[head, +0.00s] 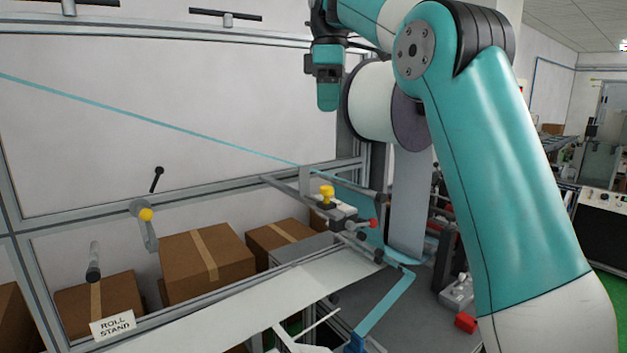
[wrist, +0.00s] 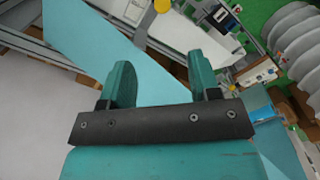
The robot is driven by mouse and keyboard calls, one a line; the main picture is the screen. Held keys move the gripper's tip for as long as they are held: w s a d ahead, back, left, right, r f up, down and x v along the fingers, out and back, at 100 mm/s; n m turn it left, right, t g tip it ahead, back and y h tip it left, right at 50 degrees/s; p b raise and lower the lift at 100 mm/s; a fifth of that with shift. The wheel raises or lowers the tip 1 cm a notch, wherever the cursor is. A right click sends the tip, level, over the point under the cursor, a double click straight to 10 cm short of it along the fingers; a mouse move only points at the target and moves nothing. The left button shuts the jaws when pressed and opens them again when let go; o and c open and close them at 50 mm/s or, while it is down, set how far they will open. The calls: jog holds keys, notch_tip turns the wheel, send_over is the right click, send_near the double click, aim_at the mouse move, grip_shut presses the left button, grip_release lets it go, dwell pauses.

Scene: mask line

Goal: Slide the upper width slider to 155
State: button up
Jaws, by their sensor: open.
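A small grey slider block with a yellow knob (head: 327,196) sits on a rail over the blue web, right of centre in the head view; I take it to be the upper width slider. A red-tipped lever (head: 373,223) sticks out beside it. No scale or number is readable. My gripper (head: 327,98) hangs well above the knob, apart from it. In the wrist view my gripper (wrist: 161,74) is open with nothing between its two teal fingers. A yellow piece (wrist: 162,5) shows at the top edge there; I cannot tell which knob it is.
A large white roll (head: 375,103) stands behind my arm. Cardboard boxes (head: 207,262) lie behind the frame, near the "ROLL STAND" sign (head: 113,326). A blue strip (head: 150,121) runs diagonally across.

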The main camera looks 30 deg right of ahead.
jog(key=b, duration=0.1)
send_over(327, 187)
notch_tip(327, 187, down, 9)
jog(key=shift+w+r, duration=0.1)
jog(key=shift+r, duration=0.05)
notch_tip(327, 187, down, 8)
jog(key=b, duration=0.8)
grip_shut()
